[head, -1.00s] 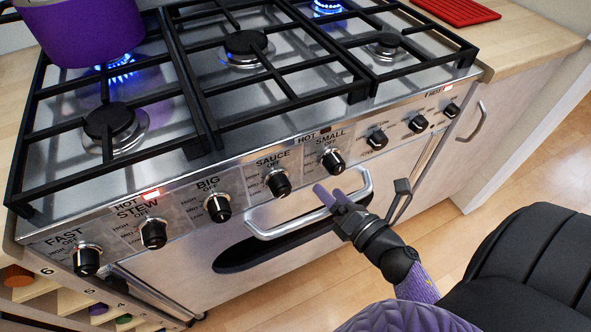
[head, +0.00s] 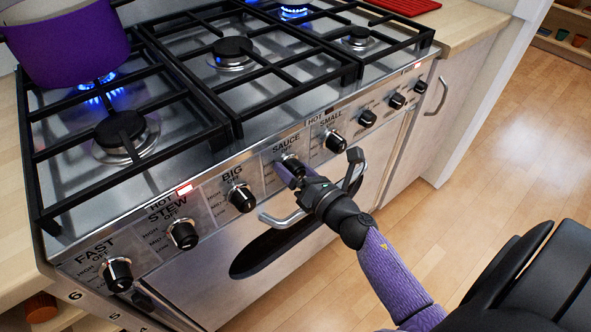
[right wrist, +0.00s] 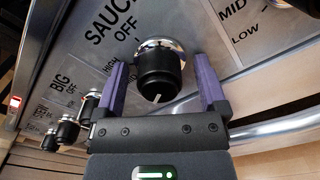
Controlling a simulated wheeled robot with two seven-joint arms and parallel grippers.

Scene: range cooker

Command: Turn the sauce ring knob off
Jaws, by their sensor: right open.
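The black sauce knob (head: 291,161) sits on the cooker's front panel under the SAUCE OFF label, partly hidden by my right gripper in the head view. My right gripper (head: 292,176) is at this knob with its purple fingers open. In the right wrist view the sauce knob (right wrist: 160,72) stands between the two spread fingers of the right gripper (right wrist: 162,88), one on each side. Gaps show between knob and fingers. A white mark on the knob's face points toward the gripper's palm. My left gripper is out of view.
A purple pot (head: 68,45) stands over a blue flame at the back left. Another blue flame (head: 293,12) burns at the back right. The big knob (head: 241,198) and small knob (head: 335,141) flank the sauce knob. The oven handle (head: 283,218) runs just below my gripper.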

